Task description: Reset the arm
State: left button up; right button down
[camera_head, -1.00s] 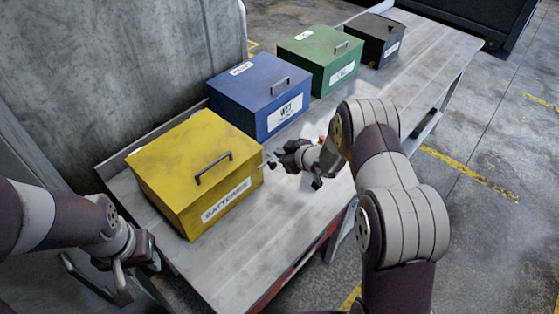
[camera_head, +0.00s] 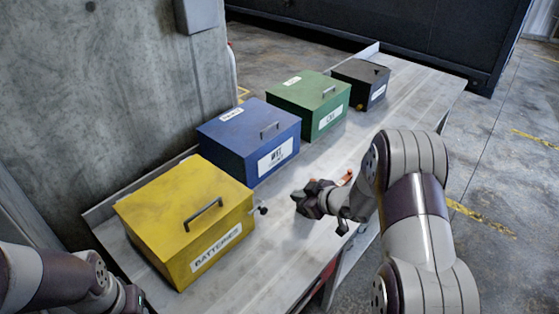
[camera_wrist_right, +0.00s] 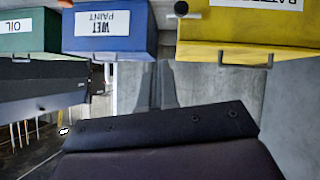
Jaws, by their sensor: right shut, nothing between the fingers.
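My right gripper (camera_head: 312,199) is shut and empty above the grey bench, in front of the blue box. It is right of the yellow box and apart from it. The wrist is bent, with the fingers pointing left in the head view. My left gripper (camera_head: 130,301) is at the bottom left edge, mostly cut off, so its jaws cannot be made out. The yellow BATTERIES box (camera_head: 185,215) is closed, with a handle on its lid; it also shows upside down in the right wrist view (camera_wrist_right: 245,25).
The blue WET PAINT box (camera_head: 225,137), green OIL box (camera_head: 300,92) and black box (camera_head: 352,78) stand in a row on the bench (camera_head: 335,165). A small dark knob (camera_head: 263,209) is at the yellow box's right side. A concrete wall (camera_head: 100,90) rises behind at left.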

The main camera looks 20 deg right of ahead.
jog(key=s+d+f+m+g+h, duration=0.5)
jog(key=s+d+h, duration=0.1)
jog(key=s, duration=0.4)
jog(key=s+a+r+m+g+b, duration=0.1)
jog(key=s+a+r+g, duration=0.1)
jog(key=s+a, duration=0.3)
jog(key=s+a+r+m+g+y+b, duration=0.1)
jog(key=s+a+r+b, duration=0.1)
jog(key=s+a, duration=0.3)
jog(key=s+r, duration=0.1)
jog(key=s, duration=0.3)
jog(key=shift+s+m+g, duration=0.2)
jog(key=shift+m+g, duration=0.2)
jog(key=shift+s+a+r, duration=0.15)
jog(key=shift+a, duration=0.05)
